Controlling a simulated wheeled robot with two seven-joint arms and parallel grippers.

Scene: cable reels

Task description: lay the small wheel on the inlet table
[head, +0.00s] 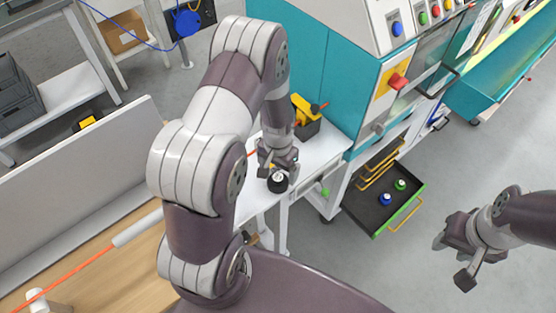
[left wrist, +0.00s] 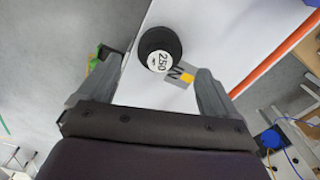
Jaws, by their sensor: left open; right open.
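The small wheel (head: 278,184) is a black round piece with a white face. In the left wrist view the small wheel (left wrist: 160,50) shows the number 250 and sits on the white inlet table (left wrist: 190,18), by a yellow and grey mark. In the head view it is near the front edge of the inlet table (head: 318,155). My left gripper (head: 275,172) is open just over it, its fingers (left wrist: 152,92) apart on either side and not closed on it. My right gripper (head: 455,262) is open and empty over the floor at the right.
A yellow and black device (head: 305,115) stands at the table's back, beside the teal machine (head: 328,75). An open drawer (head: 378,208) holds blue and green pieces. An orange cable (head: 70,268) runs at the left, and an orange strip (left wrist: 285,45) crosses the left wrist view.

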